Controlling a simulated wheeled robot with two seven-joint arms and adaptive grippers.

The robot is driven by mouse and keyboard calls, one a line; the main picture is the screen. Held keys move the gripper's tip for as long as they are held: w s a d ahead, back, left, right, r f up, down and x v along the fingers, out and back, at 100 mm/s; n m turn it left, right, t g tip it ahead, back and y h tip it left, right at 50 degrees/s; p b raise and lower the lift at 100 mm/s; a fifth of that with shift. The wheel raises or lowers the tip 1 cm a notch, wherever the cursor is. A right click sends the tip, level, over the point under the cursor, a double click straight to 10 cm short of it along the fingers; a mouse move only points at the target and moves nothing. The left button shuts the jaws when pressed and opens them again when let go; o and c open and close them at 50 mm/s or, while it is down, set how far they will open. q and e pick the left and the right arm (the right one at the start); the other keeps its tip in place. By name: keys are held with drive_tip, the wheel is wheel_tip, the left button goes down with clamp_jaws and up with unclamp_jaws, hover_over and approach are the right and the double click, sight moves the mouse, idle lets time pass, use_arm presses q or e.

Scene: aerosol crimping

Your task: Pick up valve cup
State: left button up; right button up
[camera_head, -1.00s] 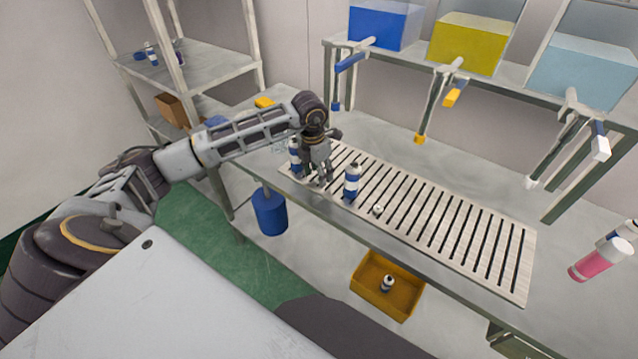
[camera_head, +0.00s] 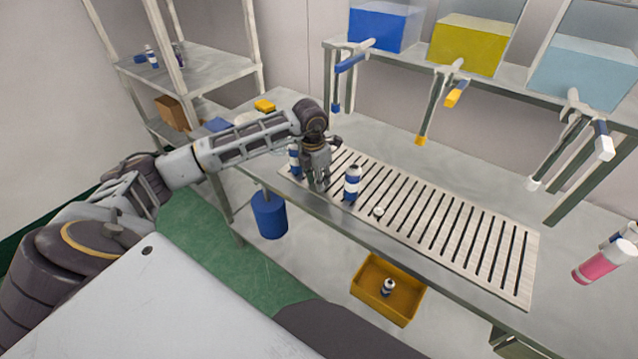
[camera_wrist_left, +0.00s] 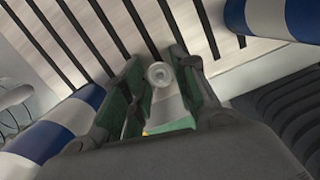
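My left gripper (camera_head: 318,187) is low over the left part of the slatted rack, between two blue-and-white cans. In the left wrist view its green-padded fingers (camera_wrist_left: 160,85) stand close on both sides of a small, round, pale valve cup (camera_wrist_left: 159,74) and seem to touch it. This cup is hidden by the gripper in the head view. One can (camera_head: 352,184) stands upright just right of the gripper; the other (camera_head: 295,160) is partly hidden behind it at the left. Another small whitish piece (camera_head: 378,211) lies on the rack further right. My right gripper is out of view.
The slatted rack (camera_head: 520,262) runs along the bench. A yellow bin (camera_head: 365,297) with a small can stands below. A pink bottle (camera_head: 598,265) is at the right. Blue, yellow and pale-blue boxes (camera_head: 468,45) sit on the shelf above, with hanging arms below.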

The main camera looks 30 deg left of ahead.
use_arm(q)
drive_tip(key=shift+c, duration=0.8)
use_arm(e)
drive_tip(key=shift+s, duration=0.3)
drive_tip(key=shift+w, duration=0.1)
use_arm(q)
drive_tip(key=shift+r, duration=0.45)
wheel_tip(320, 180, up, 8)
drive_tip(key=shift+f+b, duration=0.2)
drive_tip(key=shift+b, duration=0.1)
drive_tip(key=shift+r, duration=0.75)
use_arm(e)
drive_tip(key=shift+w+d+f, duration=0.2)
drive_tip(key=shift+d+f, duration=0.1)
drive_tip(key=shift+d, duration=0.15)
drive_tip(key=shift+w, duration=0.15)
